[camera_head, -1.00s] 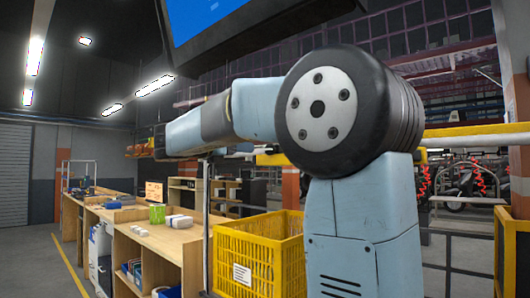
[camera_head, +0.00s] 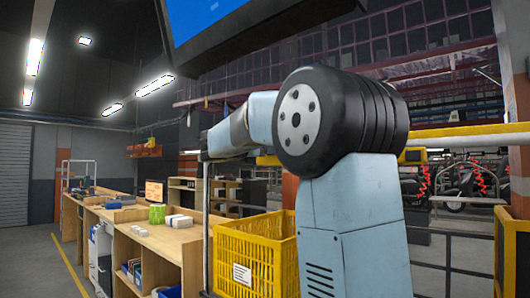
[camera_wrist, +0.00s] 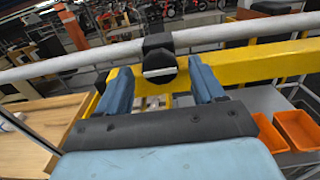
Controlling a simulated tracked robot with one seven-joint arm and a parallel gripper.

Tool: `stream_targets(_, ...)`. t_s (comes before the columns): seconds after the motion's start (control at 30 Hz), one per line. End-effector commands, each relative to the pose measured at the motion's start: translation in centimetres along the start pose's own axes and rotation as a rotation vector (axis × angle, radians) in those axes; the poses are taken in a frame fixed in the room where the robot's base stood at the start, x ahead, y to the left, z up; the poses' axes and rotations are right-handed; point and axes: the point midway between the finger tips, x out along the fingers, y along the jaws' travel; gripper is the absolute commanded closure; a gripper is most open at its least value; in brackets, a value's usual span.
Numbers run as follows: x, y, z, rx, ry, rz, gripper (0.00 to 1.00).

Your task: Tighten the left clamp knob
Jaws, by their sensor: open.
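A black clamp knob (camera_wrist: 159,58) with a pale bar across its lower face sits at a pale round rail, in front of a yellow beam, in the wrist view. My gripper (camera_wrist: 160,76) is open, with one blue finger on each side of the knob. Gaps show between the knob and both fingers, and nothing is held. How near the knob is in depth is hard to tell. In the head view my arm hides the gripper, and I cannot make out the knob there.
The yellow beam (camera_wrist: 262,64) and pale rail (camera_wrist: 250,28) cross the wrist view. Orange bins (camera_wrist: 297,128) stand at its right. In the head view, a yellow crate (camera_head: 262,262) stands beside my arm, a wooden bench (camera_head: 150,238) at left, and a dark screen (camera_head: 250,30) overhead.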

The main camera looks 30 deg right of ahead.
Motion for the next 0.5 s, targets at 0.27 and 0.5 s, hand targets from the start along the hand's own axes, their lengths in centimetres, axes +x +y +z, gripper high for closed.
stream_targets(0.27,0.03,-0.02,-0.01,0.0,0.0,-0.001,0.4)
stream_targets(0.5,0.04,-0.04,-0.01,0.0,0.0,-0.001,0.63)
